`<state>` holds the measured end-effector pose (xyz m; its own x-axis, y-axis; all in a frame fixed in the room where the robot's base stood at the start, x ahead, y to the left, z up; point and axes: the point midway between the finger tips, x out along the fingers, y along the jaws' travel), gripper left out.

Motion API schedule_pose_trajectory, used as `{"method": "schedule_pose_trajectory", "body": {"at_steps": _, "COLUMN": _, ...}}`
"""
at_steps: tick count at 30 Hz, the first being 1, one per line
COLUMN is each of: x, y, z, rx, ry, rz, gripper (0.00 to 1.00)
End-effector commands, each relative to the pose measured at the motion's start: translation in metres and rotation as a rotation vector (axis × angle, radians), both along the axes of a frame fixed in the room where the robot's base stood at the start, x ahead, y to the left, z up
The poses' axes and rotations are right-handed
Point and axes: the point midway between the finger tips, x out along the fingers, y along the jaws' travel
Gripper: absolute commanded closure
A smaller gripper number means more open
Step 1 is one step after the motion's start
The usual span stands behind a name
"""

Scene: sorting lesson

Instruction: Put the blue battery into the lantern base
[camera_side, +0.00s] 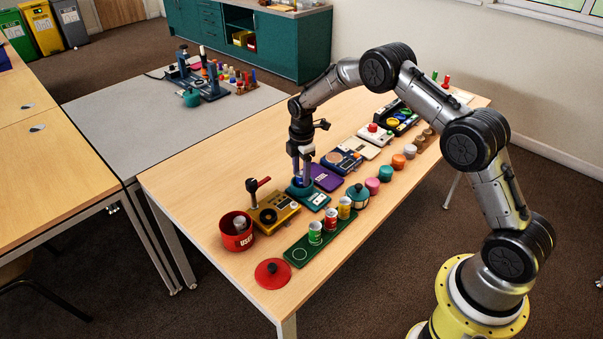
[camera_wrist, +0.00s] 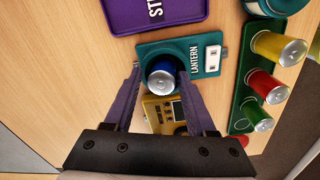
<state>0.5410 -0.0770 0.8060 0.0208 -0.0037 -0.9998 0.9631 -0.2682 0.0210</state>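The blue battery (camera_wrist: 162,76) stands upright between the two fingers of my gripper (camera_wrist: 161,72), which looks closed on its sides. In the side view my gripper (camera_side: 301,177) points straight down over the teal lantern base (camera_side: 315,201). The lantern base (camera_wrist: 180,47) carries the label LANTERN and a white two-dot plate. The battery is lined up with the dark round socket at the base's end. Its lower end is hidden, so I cannot tell how deep it sits in the socket.
A purple tray (camera_side: 325,178) lies behind the base, a yellow device (camera_side: 273,213) with a lever in front. A green strip (camera_side: 303,254) with several cans runs alongside, near a teal lantern-like pot (camera_side: 358,196). A red bucket (camera_side: 237,239) and red lid (camera_side: 273,274) stand nearer the table end.

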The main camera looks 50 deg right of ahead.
Motion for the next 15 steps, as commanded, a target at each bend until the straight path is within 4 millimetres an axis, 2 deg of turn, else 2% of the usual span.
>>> {"method": "schedule_pose_trajectory", "body": {"at_steps": 1, "x": -0.01, "y": 0.003, "z": -0.016, "rx": 0.007, "ry": 0.031, "rz": -0.001, "gripper": 0.47}}
{"method": "schedule_pose_trajectory", "body": {"at_steps": 4, "x": -0.01, "y": 0.003, "z": -0.014, "rx": 0.007, "ry": 0.031, "rz": -0.001, "gripper": 0.47}}
{"method": "schedule_pose_trajectory", "body": {"at_steps": 15, "x": -0.009, "y": 0.003, "z": 0.015, "rx": 0.005, "ry": 0.027, "rz": 0.0, "gripper": 0.47}}
